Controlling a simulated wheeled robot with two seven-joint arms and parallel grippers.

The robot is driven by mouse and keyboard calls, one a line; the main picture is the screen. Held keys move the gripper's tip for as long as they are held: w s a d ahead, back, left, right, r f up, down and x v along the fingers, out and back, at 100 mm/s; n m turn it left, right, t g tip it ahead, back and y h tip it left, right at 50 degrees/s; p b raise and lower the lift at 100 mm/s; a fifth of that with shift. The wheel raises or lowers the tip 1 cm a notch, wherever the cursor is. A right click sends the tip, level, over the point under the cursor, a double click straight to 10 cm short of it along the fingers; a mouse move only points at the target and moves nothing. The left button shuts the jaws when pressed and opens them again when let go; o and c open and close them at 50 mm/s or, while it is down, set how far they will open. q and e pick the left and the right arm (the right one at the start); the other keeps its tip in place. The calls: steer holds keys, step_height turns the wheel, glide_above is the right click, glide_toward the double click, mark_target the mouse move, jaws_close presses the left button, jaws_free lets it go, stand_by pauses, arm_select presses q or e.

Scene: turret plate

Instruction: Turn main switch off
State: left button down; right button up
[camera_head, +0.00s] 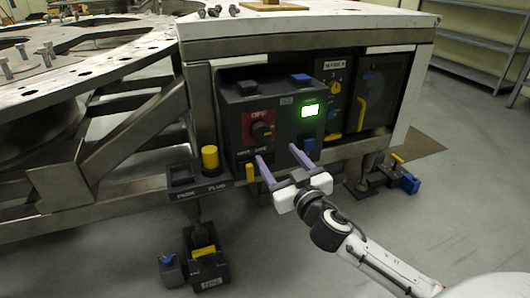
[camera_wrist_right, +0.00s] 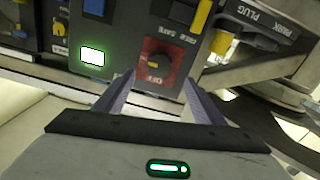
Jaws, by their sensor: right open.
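The main switch (camera_head: 261,130) is a dark round knob on a red plate marked OFF, on the front of a grey control box (camera_head: 285,136). In the right wrist view the knob (camera_wrist_right: 158,61) and its red plate appear upside down, between my fingers. My right gripper (camera_head: 278,154) is open and empty, its two purple fingers pointing at the box just below the knob in the head view. The right wrist view shows the fingers (camera_wrist_right: 159,77) spread either side of the red plate, with no visible contact with the knob. My left gripper is not in view.
A lit green display (camera_head: 310,110) and blue buttons (camera_head: 301,79) sit on the box. A yellow cylinder (camera_head: 210,158) stands left of it. A panel with a yellow handle (camera_head: 361,113) is to the right. Steel frame beams (camera_head: 150,135) lie left.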

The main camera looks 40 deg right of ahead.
mark_target(263, 136)
steer(key=b+x, duration=0.1)
steer(key=x, duration=0.8)
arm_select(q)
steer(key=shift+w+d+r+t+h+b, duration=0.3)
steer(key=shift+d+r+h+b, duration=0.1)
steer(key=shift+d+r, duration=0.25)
arm_select(e)
steer(key=shift+w+d, duration=0.2)
steer(key=shift+w, duration=0.4)
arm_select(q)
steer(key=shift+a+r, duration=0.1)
arm_select(e)
steer(key=shift+c, duration=0.2)
steer(key=c, duration=1)
